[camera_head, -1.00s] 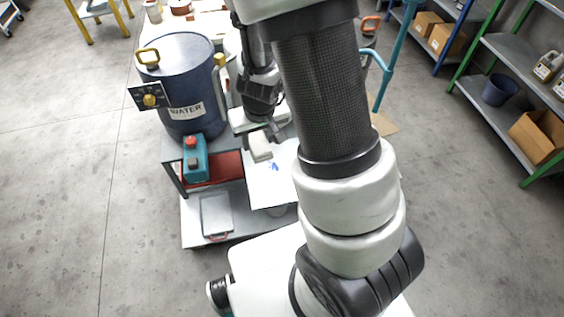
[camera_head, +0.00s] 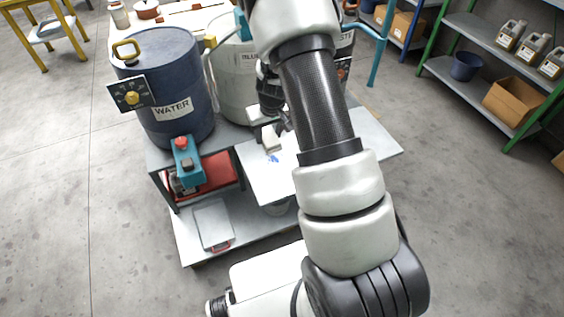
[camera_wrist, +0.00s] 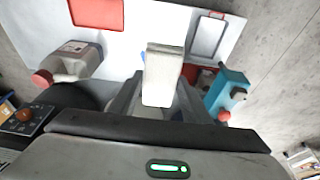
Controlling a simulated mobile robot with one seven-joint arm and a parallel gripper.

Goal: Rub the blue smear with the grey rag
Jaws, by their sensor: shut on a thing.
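The blue smear (camera_head: 273,158) is a small mark on a white panel (camera_head: 262,184) on the cart, left of my arm in the head view. My gripper (camera_head: 276,128) is just behind the smear and shut on the grey rag (camera_head: 271,142), a pale block-like piece. The rag is close to the panel; I cannot tell whether it touches. In the wrist view the rag (camera_wrist: 163,75) sticks out between my two dark fingers. My arm hides the panel's right part in the head view.
A blue WATER drum (camera_head: 165,85) and a pale drum (camera_head: 236,85) stand behind the panel. A teal container (camera_head: 187,160) is at its left. The lower shelf holds a grey tray (camera_head: 212,225).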

